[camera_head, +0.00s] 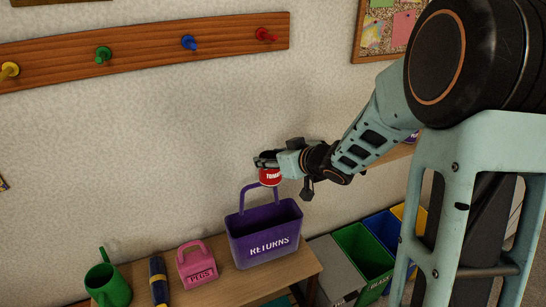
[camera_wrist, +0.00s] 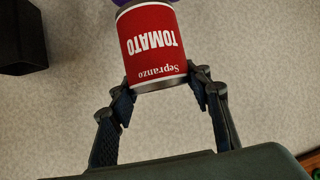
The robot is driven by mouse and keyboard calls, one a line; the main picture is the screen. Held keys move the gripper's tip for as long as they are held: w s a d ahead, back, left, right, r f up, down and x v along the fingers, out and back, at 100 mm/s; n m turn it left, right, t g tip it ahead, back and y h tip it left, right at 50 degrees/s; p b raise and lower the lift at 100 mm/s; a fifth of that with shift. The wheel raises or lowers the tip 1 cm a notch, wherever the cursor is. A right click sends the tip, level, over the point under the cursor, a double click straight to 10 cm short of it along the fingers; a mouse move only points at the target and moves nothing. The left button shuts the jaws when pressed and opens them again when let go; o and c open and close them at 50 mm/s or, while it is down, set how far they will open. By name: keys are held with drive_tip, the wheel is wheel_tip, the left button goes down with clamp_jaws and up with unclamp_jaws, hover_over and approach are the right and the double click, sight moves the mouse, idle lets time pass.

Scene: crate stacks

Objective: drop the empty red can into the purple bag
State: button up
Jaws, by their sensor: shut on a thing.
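A red can (camera_head: 270,176) with a white "TOMATO" label is held in my gripper (camera_head: 268,160). In the wrist view the can (camera_wrist: 152,45) sits between the two fingers of my gripper (camera_wrist: 165,85), which touch its sides. Whether the can is empty cannot be seen. The purple bag (camera_head: 262,248), marked "RETURNS", stands upright on a wooden bench with its top open and its handle raised. In the head view the can appears just above the top of the bag's handle. A bit of purple (camera_wrist: 121,2) shows behind the can at the wrist view's top edge.
Grey, green (camera_head: 362,256), blue and yellow bins stand right of the bench. A peg rail (camera_head: 150,47) runs along the wall above.

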sight(269, 175)
drive_tip(key=shift+s+a+f, duration=0.1)
drive_tip(key=shift+a+f, duration=0.05)
drive_tip(key=shift+a, duration=0.15)
wheel_tip(269, 175, down, 6)
drive_tip(key=b, duration=0.6)
drive_tip(key=o, duration=1.2)
drive_tip(key=v, duration=1.2)
drive_tip(key=shift+d, duration=0.1)
